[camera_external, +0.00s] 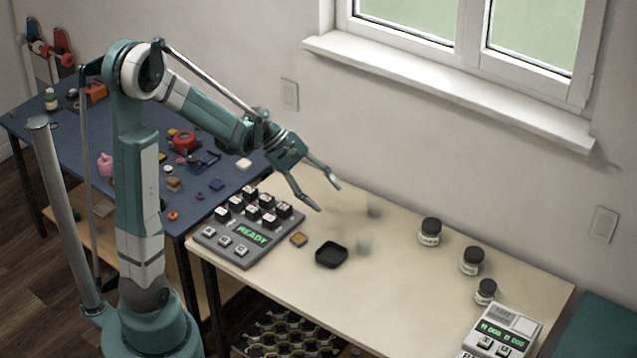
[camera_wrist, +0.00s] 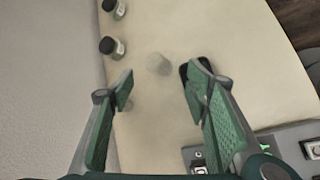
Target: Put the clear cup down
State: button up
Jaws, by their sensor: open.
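Two faint, see-through cups stand on the pale table in the outside view: one clear cup (camera_external: 364,241) nearer the black dish, another (camera_external: 374,206) farther back toward the wall. In the wrist view one clear cup (camera_wrist: 158,64) stands ahead, between the lines of my fingers and apart from them. Another faint shape (camera_wrist: 129,104) shows beside the left fingertip, partly hidden by it. My gripper (camera_external: 326,196) is open and empty, above the table and left of both cups. Its spread fingers also show in the wrist view (camera_wrist: 160,85).
A black dish (camera_external: 331,254) and a small orange-topped square (camera_external: 299,240) lie left of the cups. A keypad reading READY (camera_external: 241,255) is farther left. Dark-lidded jars (camera_external: 430,232) stand to the right, before a display device (camera_external: 507,325).

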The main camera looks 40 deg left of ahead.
jog(key=s+a+r+m+t+y, duration=0.1)
jog(key=s+a+r+m+y, duration=0.1)
jog(key=s, duration=0.5)
jog(key=s+a+r+m+t+y, duration=0.2)
jog(key=s+a+r+m+y, duration=0.1)
jog(key=s+a+r+m, duration=0.1)
jog(key=s+a+r+m+t+y, duration=0.1)
jog(key=s+a+r+m+y, duration=0.2)
jog(key=s, duration=0.8)
jog(key=shift+a+r+m+t, duration=0.15)
jog(key=shift+a+m+t, duration=0.25)
jog(key=shift+a+m, duration=1.2)
jog(key=shift+o, duration=0.3)
jog(key=shift+d+m, duration=0.4)
jog(key=shift+d, duration=0.1)
jog(key=w+d+f+m+g+h, duration=0.2)
jog(key=w+d+f+m+h, duration=0.15)
jog(key=w+d, duration=0.45)
jog(key=w+d+f+m+g+h, duration=0.25)
jog(key=w+d+f+m, duration=0.2)
jog(key=w, duration=0.65)
jog(key=shift+w+d+f+m+g+h, duration=0.5)
jog(key=shift+w+f+m+h, duration=0.95)
jog(key=shift+f, duration=0.85)
jog(key=shift+w+d+f+m+g+h, duration=0.5)
jog(key=shift+w+f+m+h, duration=0.5)
jog(key=shift+w+f+m, duration=0.85)
jog(key=shift+w+d+f+m+g+h, duration=0.5)
jog(key=shift+w+f+m+h, duration=1)
jog(key=shift+f, duration=1.25)
